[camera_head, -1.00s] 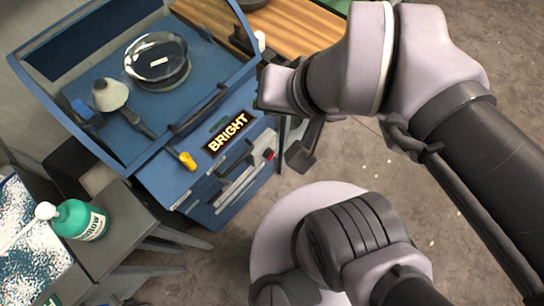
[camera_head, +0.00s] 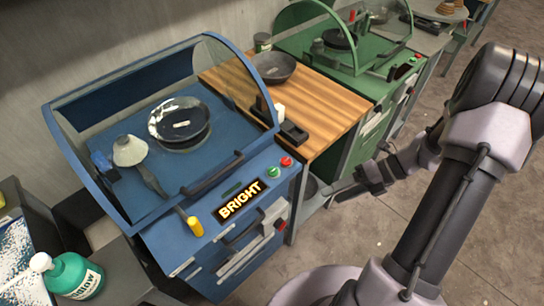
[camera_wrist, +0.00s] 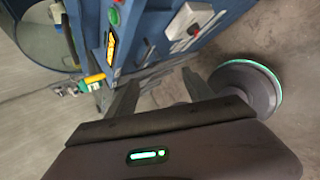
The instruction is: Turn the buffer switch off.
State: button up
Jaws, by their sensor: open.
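The blue buffing machine (camera_head: 165,235) stands at left with a lit BRIGHT sign (camera_head: 240,201) on its front. Beside the sign are a green button (camera_head: 274,172) and a red button (camera_head: 286,161). Lower on the front is a small red part (camera_head: 278,224). The wrist view shows a pale switch box (camera_wrist: 190,20) with a red part, and the green button (camera_wrist: 114,17). I cannot tell which control is the buffer switch. My gripper (camera_head: 335,193) is open and empty, right of the machine's front and apart from it. Its two fingers (camera_wrist: 158,78) point toward the front panel in the wrist view.
A wooden counter (camera_head: 330,98) with a dark bowl (camera_head: 273,67) adjoins the machine. A green machine (camera_head: 345,55) stands behind. A teal bottle (camera_head: 75,275) is at lower left. Floor at right is open.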

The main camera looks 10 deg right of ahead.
jog(key=s+d+f+m+t+y, duration=0.1)
jog(key=s+f+m+t, duration=0.1)
jog(key=f+m, duration=0.5)
jog(key=s+d+f+m+t+y, duration=0.2)
jog(key=s+f+m+t, duration=0.1)
jog(key=f+m, duration=0.4)
jog(key=m+t+h+b, duration=0.1)
jog(key=m+t+h, duration=0.2)
jog(key=m+t, duration=1)
send_near(280, 225)
jog(key=w+a+r+m+g+b, duration=0.1)
jog(key=w+a+m+g, duration=0.2)
jog(key=w, duration=0.4)
jog(key=shift+w+m+g+b, duration=0.35)
jog(key=shift+m+g, duration=0.15)
jog(key=shift+g, duration=0.2)
grip_shut()
